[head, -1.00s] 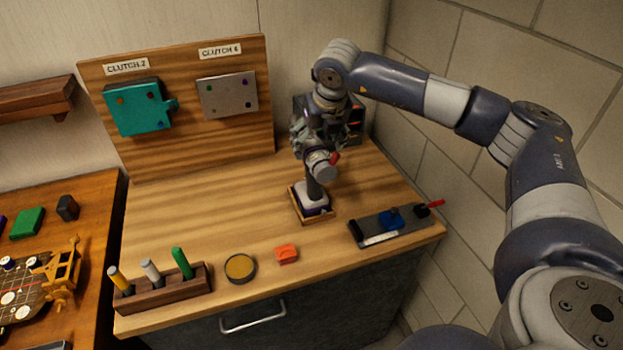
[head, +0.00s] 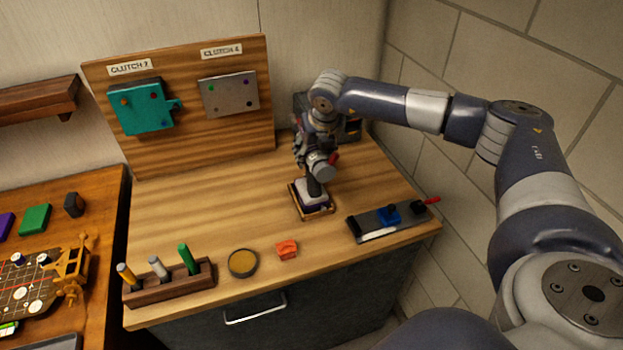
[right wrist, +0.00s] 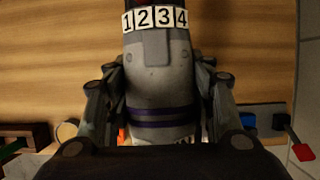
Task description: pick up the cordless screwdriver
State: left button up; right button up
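The cordless screwdriver (head: 320,166) stands upright in a small wooden holder (head: 328,211) on the workbench. Its grey body lies on top, a dark handle runs down from it, and its pale and purple base sits in the holder. My right gripper (head: 309,148) is over the tool from above. In the right wrist view the screwdriver body (right wrist: 158,85), with a purple band and the digits 1234, lies between the two spread fingers. The fingers stand on either side of it, looking open; their tips are partly hidden. My left gripper is not in view.
A rack (head: 172,284) with several coloured handles, a round tin (head: 243,263) and an orange block (head: 287,249) line the front. A dark tray (head: 368,228) with a blue part is at right. A panel (head: 190,75) stands behind. The left middle of the bench is clear.

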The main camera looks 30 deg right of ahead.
jog(key=c, duration=0.4)
jog(key=shift+w, duration=0.15)
jog(key=shift+c, duration=0.7)
jog(key=shift+r, duration=0.1)
jog(key=shift+r+b, duration=0.5)
jog(key=shift+b, duration=0.1)
notch_tip(320, 180, up, 2)
jog(key=shift+r+b, duration=0.1)
jog(key=shift+b, duration=0.55)
jog(key=s+a+r+b, duration=0.1)
jog(key=s+a+b, duration=0.25)
jog(key=s, duration=0.35)
jog(key=s+a+r+b, duration=0.1)
jog(key=s+a+b, duration=0.25)
jog(key=s, duration=0.35)
jog(key=shift+a+r+p, duration=0.15)
jog(key=shift+r+p, duration=0.45)
jog(key=shift+r, duration=0.45)
jog(key=shift+a+r+p, duration=0.15)
jog(key=shift+r+p, duration=0.45)
jog(key=shift+r, duration=0.45)
jog(key=shift+a, duration=0.1)
